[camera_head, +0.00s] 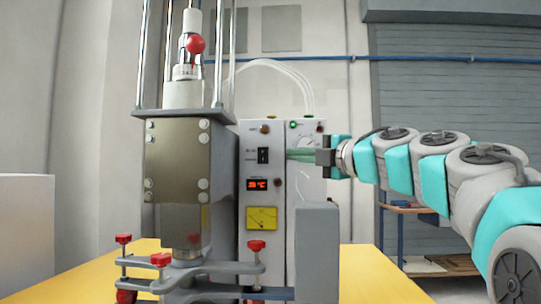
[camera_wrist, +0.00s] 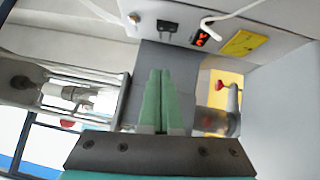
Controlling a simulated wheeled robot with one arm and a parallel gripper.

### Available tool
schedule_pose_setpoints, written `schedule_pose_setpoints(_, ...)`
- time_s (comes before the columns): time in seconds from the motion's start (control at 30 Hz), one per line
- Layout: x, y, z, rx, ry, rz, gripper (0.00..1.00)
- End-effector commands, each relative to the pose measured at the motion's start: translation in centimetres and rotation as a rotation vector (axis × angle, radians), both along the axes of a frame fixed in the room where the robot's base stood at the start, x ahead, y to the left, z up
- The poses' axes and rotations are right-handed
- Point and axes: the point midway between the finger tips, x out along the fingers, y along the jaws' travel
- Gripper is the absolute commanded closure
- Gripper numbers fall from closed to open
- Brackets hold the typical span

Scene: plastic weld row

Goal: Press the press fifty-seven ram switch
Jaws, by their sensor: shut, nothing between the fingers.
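The press (camera_head: 186,160) stands at left centre in the head view, a steel block with rods above it. Beside it is a pale control box (camera_head: 285,205) with a black switch (camera_head: 263,155) on its front; its label is too small to read. The switch also shows in the wrist view (camera_wrist: 167,26), top centre. My gripper (camera_head: 288,155) is shut and empty, its green fingers pointing left across the box front, their tips just right of the switch in the head view. In the wrist view, the fingertips (camera_wrist: 160,71) appear below the switch, with a gap in the picture.
Below the switch are a red-lit display (camera_head: 259,184) and a yellow meter (camera_head: 261,218). Red-knobbed clamps (camera_head: 256,246) stand low in front of the press. A grey block (camera_head: 317,250) rises in front of the box's lower right. White hoses (camera_head: 275,66) arch above the box.

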Motion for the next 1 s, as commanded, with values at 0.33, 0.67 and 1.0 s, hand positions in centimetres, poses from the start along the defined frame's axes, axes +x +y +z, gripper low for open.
schedule_pose_setpoints(0.33, 0.0, 0.0, 0.0, -0.001, -0.001, 0.0, 1.0)
schedule_pose_setpoints(0.67, 1.7, 1.7, 0.3, 0.0, -0.001, 0.002, 1.0)
schedule_pose_setpoints(1.0, 6.1, 5.7, 0.7, -0.001, 0.001, 0.003, 1.0)
